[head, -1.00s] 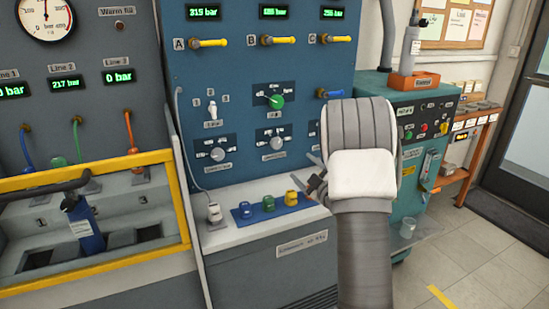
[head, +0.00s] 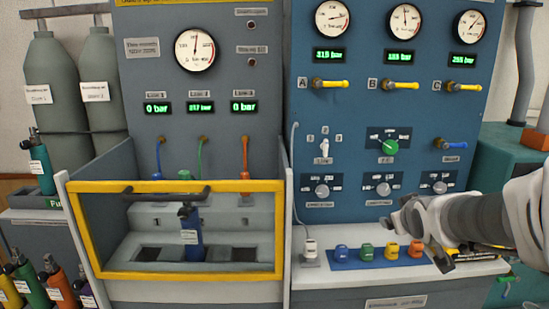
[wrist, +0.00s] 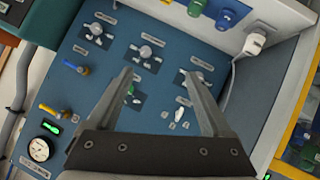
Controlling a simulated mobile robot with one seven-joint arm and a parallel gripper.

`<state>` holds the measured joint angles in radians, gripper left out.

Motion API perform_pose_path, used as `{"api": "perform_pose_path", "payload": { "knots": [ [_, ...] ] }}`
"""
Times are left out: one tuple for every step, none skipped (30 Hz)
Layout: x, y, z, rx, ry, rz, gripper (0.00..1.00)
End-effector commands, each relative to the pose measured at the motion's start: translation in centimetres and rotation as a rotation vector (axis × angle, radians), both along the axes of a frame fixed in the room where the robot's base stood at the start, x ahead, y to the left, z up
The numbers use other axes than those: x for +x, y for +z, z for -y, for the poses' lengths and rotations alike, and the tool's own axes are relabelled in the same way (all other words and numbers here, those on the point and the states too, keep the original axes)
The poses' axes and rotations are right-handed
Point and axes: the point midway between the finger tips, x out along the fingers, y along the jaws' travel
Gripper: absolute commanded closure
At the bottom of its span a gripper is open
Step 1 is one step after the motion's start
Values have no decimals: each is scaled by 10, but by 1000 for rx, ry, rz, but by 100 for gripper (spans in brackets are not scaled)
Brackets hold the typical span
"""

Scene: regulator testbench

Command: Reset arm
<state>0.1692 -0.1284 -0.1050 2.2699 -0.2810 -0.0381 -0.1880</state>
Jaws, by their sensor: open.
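My arm (head: 485,222) reaches in from the right edge of the head view. My gripper (head: 420,235) is in front of the lower right of the blue panel (head: 330,140), above the ledge with the coloured connectors. In the wrist view my gripper (wrist: 158,77) is open, with two grey fingers spread apart and nothing between them. The blue panel (wrist: 75,110) fills the view behind the fingers, turned over, with its knobs and yellow handles.
Blue, green, yellow and orange connectors (head: 366,251) stand on the ledge, beside a white cabled plug (head: 310,249). A yellow-framed guard (head: 70,228) surrounds a blue bottle (head: 191,232) at left. Grey cylinders (head: 48,90) stand far left; a teal cabinet (head: 515,170) is at right.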

Motion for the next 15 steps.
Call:
{"api": "perform_pose_path", "payload": {
  "knots": [
    [-18,4,-13,37,-10,-28,16],
    [-29,5,-20,58,-17,-50,16],
    [-44,4,-30,89,-27,-79,16],
    [-56,3,-36,110,-34,-103,16],
    [-67,2,-44,133,-40,-127,16],
    [-83,0,-53,162,-47,-160,16],
    [-96,-1,-60,182,-52,-183,16],
    [-108,-3,-67,202,-56,-210,16],
    [-124,-5,-76,229,-61,-241,16],
    [-136,-7,-82,245,-64,-264,16],
    [-148,-9,-88,263,-67,-288,16],
    [-162,-12,-96,283,-70,-317,16],
    [-174,-14,-101,299,-72,-341,16],
    [-184,-17,-106,311,-73,-364,16],
    [-198,-19,-112,329,-75,-391,16]
  ]
}}
